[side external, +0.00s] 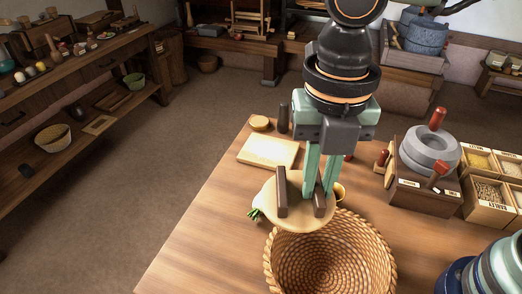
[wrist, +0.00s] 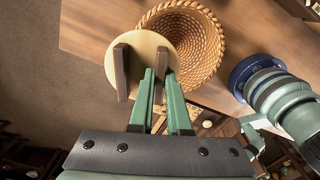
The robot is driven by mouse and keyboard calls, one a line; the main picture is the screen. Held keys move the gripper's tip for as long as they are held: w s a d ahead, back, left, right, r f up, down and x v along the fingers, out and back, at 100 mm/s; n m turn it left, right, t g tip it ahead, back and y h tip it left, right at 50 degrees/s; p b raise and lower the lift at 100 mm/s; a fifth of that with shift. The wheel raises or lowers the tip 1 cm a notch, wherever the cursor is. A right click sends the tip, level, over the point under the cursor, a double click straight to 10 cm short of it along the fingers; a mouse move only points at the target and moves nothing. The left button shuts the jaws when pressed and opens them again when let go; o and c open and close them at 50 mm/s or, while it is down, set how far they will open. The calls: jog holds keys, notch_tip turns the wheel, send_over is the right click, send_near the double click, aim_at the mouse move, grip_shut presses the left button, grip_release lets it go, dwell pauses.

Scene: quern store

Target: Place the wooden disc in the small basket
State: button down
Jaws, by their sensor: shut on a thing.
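The wooden disc (side external: 300,213) is a flat pale round with two dark parallel bars on its upper face. It also shows in the wrist view (wrist: 145,48). My gripper (side external: 318,193) points down, its green fingers (wrist: 163,75) shut on the right-hand bar of the disc. A round woven basket (side external: 380,249) stands on the table at the front. The disc overlaps its upper-left rim in the side view, and the left part of the basket (wrist: 211,50) in the wrist view. The height between disc and rim is unclear. The basket looks empty where visible.
A pale board (side external: 268,152) lies behind the disc. A white vegetable with green leaves (side external: 256,214) is partly hidden by the disc. A grey stone quern (side external: 429,150) and grain boxes (side external: 487,194) stand at right. Bare tabletop (side external: 205,250) lies left of the basket.

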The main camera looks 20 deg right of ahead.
aim_at(319, 271)
jog(key=d+f, duration=0.1)
jog(key=f, duration=0.6)
jog(key=s+d+f, duration=0.1)
jog(key=f, duration=0.6)
jog(key=s+d+f, duration=0.1)
jog(key=f, duration=0.6)
jog(key=shift+s+d, duration=0.1)
jog(key=shift+d, duration=0.1)
jog(key=shift+f, duration=0.2)
jog(key=c, duration=0.9)
grip_release()
jog(key=shift+r+n, duration=0.1)
jog(key=shift+n, duration=0.2)
